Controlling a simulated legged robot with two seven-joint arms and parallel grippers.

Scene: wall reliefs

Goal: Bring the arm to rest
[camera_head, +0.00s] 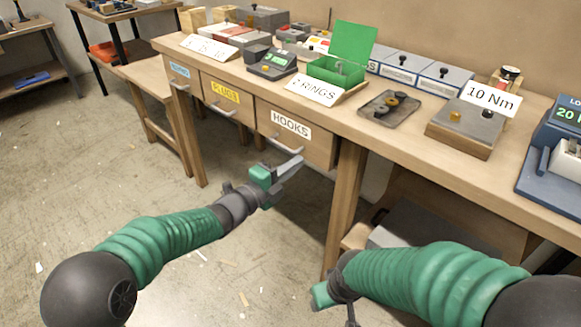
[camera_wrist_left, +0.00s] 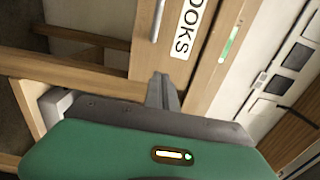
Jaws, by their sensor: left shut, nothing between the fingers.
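My left gripper (camera_head: 293,168) is in front of the wooden workbench, just below the handle (camera_head: 284,146) of the drawer labelled HOOKS (camera_head: 310,150). Its fingers are shut with nothing between them. In the left wrist view the closed fingers (camera_wrist_left: 163,92) point at the drawer front, with the handle (camera_wrist_left: 157,22) ahead and apart from the tips. My left arm stretches forward from the lower left. My right arm comes in from the lower right, bent, with its green wrist end (camera_head: 321,295) low beside the bench leg; its fingers do not show clearly.
The workbench top (camera_head: 420,150) carries a green box (camera_head: 337,68), a dark tray with rings (camera_head: 390,108), a block by the 10 Nm sign (camera_head: 466,127) and a blue device (camera_head: 553,155). A drawer labelled PLUGS (camera_head: 228,100) is left of HOOKS. The floor at left is mostly open.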

